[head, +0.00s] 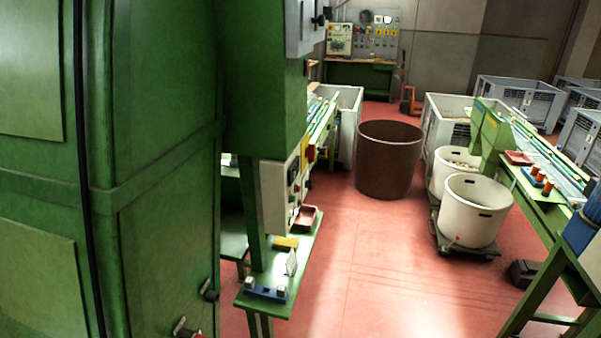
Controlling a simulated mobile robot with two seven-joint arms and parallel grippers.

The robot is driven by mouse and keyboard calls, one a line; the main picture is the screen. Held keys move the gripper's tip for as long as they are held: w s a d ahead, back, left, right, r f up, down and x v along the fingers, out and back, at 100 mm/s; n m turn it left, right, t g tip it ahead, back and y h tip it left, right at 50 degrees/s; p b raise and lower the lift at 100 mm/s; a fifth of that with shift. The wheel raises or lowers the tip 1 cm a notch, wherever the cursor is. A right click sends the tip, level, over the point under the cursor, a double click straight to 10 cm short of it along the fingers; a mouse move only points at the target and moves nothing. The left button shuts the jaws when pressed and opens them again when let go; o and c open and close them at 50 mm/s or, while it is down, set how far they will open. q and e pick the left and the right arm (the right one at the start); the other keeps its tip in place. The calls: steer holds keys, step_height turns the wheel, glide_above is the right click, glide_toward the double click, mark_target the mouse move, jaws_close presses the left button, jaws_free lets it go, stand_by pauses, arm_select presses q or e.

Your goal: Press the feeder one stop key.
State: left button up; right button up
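A pale grey control box (278,196) is mounted on the green machine at the centre left, above a small green table. Its face is turned to the right and seen at a steep angle, with small dark knobs or keys and a yellow and red part (305,152) beside it. Labels are too small to read, so I cannot tell which key is the feeder one stop key. Another grey box (305,25) is fixed higher up at the top edge. Neither of my grippers shows in the head view.
A tall green cabinet (160,150) fills the left. A small green table (262,297) carries a blue tray and small items. A brown bin (388,160), white tubs (473,212) on a dolly and a green conveyor (545,205) stand right. The red floor (370,270) between is clear.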

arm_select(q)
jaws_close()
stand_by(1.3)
